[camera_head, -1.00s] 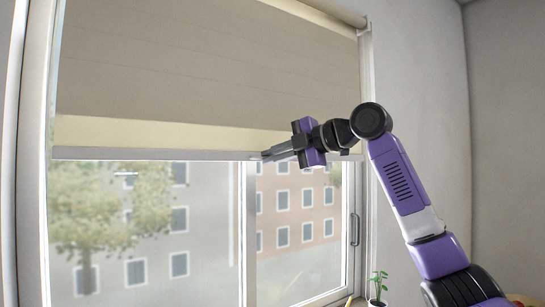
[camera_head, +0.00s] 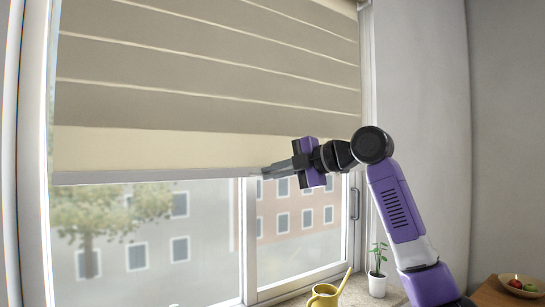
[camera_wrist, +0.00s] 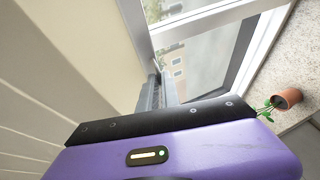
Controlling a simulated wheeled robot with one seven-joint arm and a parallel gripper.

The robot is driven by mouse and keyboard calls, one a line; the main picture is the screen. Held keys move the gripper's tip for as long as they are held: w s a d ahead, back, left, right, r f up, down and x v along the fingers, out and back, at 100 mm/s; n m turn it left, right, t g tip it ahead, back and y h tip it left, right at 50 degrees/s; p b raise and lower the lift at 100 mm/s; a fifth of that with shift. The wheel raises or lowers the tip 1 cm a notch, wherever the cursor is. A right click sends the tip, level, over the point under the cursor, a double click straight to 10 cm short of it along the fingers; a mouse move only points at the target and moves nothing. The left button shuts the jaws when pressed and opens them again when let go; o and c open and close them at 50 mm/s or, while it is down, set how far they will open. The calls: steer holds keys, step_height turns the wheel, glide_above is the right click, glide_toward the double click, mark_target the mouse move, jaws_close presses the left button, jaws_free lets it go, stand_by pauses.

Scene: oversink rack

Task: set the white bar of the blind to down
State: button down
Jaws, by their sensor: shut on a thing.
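The beige blind (camera_head: 200,80) covers the upper part of the window and shows several horizontal folds. Its white bar (camera_head: 150,176) runs along the blind's lower edge, part way down the glass. My gripper (camera_head: 268,172) is at the bar, right of its middle, and is shut on it. In the wrist view my gripper's fingers (camera_wrist: 157,92) lie along the blind's lower edge, beside the beige cloth (camera_wrist: 85,50). The exact contact is too small to see in the head view.
A yellow watering can (camera_head: 324,296) and a potted plant (camera_head: 377,284) stand on the sill below. The plant also shows in the wrist view (camera_wrist: 288,97). A fruit bowl (camera_head: 520,286) sits on a wooden table at the lower right. The window handle (camera_head: 354,204) is right of my gripper.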

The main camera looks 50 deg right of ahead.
step_height(320, 180, down, 33)
steer(key=b, duration=1.7)
steer(key=shift+d+f, duration=0.1)
steer(key=shift+f, duration=0.1)
steer(key=c, duration=1.6)
jaws_free()
steer(key=shift+o, duration=0.2)
steer(key=shift+s, duration=0.1)
steer(key=v, duration=0.7)
steer(key=shift+s+p, duration=0.35)
steer(key=shift+p, duration=0.1)
steer(key=shift+r, duration=0.1)
